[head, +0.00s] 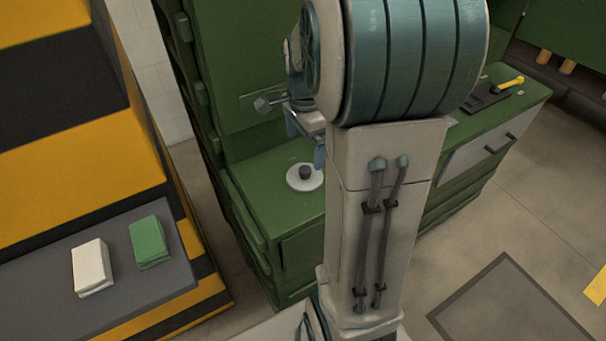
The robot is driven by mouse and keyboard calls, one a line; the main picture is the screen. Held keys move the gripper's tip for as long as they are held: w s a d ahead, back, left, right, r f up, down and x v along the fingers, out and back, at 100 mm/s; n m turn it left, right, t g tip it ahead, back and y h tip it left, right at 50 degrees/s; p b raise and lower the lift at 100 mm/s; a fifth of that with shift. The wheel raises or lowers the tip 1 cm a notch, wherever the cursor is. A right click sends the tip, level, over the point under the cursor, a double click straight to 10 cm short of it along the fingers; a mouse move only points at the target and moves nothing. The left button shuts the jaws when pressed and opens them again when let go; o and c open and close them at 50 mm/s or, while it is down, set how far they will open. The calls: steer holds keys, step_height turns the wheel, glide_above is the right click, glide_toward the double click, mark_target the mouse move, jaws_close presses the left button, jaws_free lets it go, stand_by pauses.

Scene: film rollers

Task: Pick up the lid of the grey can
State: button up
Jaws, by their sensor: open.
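A round pale grey disc (305,185) with a dark grey knob-like piece (305,172) at its middle lies on the green cabinet top (262,200). It looks like the lid; no can body can be made out beneath it. My gripper (306,140) is above the disc and a little behind it in the picture, apart from it. Its blue fingers point down and look open, with nothing seen between them. My large arm link hides part of the gripper and the cabinet just right of the disc.
The green cabinet's right part holds a black tray with a yellow-handled tool (495,92). A white block (92,267) and a green block (149,242) lie on a grey step (115,292) at left, beside yellow-and-black striped steps (75,150). Floor at lower right is clear.

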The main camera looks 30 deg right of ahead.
mark_target(305, 169)
steer(key=f, duration=0.8)
steer(key=shift+s+f, duration=0.25)
steer(key=shift+f, duration=0.1)
steer(key=c, duration=0.7)
